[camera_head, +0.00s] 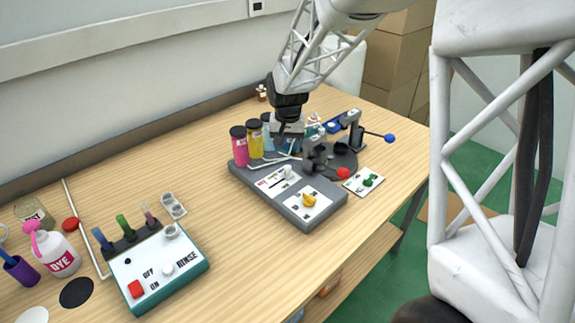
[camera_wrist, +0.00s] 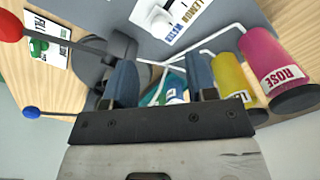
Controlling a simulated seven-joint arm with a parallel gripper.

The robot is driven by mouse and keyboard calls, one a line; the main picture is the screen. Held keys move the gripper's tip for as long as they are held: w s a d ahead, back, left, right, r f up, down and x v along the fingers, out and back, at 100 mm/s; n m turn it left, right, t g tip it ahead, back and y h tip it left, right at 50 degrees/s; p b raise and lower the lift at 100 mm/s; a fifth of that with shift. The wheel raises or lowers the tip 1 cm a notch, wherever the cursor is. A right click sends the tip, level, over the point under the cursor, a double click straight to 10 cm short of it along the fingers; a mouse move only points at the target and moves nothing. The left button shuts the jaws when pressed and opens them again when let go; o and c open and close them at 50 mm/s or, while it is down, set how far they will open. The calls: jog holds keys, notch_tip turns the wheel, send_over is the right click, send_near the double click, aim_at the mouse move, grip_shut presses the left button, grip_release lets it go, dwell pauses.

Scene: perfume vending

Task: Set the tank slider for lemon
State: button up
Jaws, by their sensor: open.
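The tank slider is a white labelled plate (camera_head: 270,184) with a white knob (camera_head: 288,172) on the grey machine base (camera_head: 324,217). In the wrist view the knob (camera_wrist: 160,20) stands near the WATER and LEMON labels (camera_wrist: 184,18), seemingly closest to WATER. The pink ROSE tank (camera_head: 239,146), yellow tank (camera_head: 254,139) and blue tank (camera_head: 267,135) stand behind the slider. My gripper (camera_head: 299,150) is above the back of the base, behind the knob. In the wrist view its two fingers (camera_wrist: 162,82) are apart, with no held object visible between them.
A red ball-ended lever (camera_head: 344,173) and a blue ball-ended lever (camera_head: 389,138) stick out at the right. A yellow dial (camera_head: 309,199) sits in front of the slider. A rinse box (camera_head: 158,267) stands at the left.

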aim_at(287, 167)
jog(key=shift+f, duration=0.1)
jog(key=shift+f, duration=3.8)
grip_shut()
